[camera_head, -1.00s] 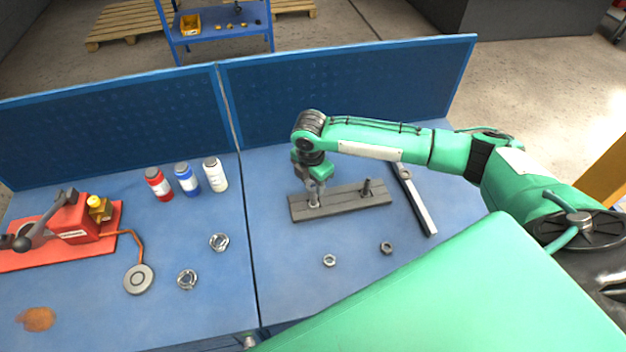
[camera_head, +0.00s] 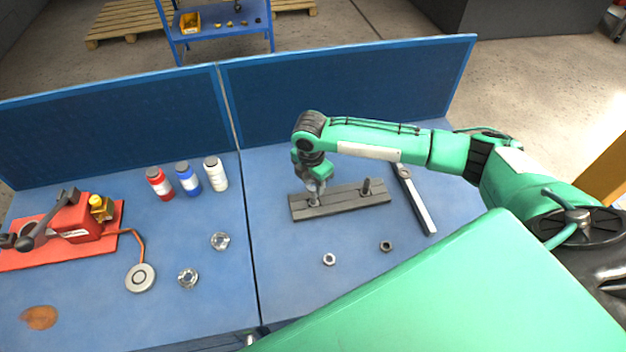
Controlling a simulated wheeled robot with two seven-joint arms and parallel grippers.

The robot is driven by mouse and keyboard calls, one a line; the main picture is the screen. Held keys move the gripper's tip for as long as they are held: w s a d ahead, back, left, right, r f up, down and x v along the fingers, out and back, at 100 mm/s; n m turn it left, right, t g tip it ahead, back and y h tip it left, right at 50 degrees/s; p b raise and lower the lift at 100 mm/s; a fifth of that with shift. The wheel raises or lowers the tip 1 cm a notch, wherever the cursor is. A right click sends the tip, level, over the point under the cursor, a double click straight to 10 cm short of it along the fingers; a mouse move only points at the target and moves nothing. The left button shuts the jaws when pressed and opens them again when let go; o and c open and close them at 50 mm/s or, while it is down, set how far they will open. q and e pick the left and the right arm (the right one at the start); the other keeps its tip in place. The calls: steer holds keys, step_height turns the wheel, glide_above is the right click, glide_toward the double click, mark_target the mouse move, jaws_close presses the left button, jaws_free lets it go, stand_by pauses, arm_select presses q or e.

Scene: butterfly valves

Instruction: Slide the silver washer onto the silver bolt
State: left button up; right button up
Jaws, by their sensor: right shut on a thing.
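A grey block (camera_head: 342,201) lies on the right half of the blue bench with two upright bolts. The dark bolt (camera_head: 367,187) stands at its right end, clear of my gripper. The silver bolt stands at its left end, mostly hidden by my right gripper (camera_head: 315,193), which points down there. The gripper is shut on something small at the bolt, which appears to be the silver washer. The washer is too small and covered to tell whether it is around the bolt or just above it. My left gripper is out of view.
A silver nut (camera_head: 329,259) and a dark nut (camera_head: 386,246) lie in front of the block. A long metal tool (camera_head: 416,200) lies to its right. Three bottles (camera_head: 188,179), two shiny rings (camera_head: 220,241) and a red device (camera_head: 70,228) are on the left half.

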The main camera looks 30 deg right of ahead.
steer(key=shift+p, duration=0.4)
stand_by(0.3)
steer(key=shift+f+p, duration=0.3)
steer(key=shift+f, duration=0.45)
stand_by(1.1)
steer(key=o, duration=1.1)
steer(key=shift+o, duration=0.2)
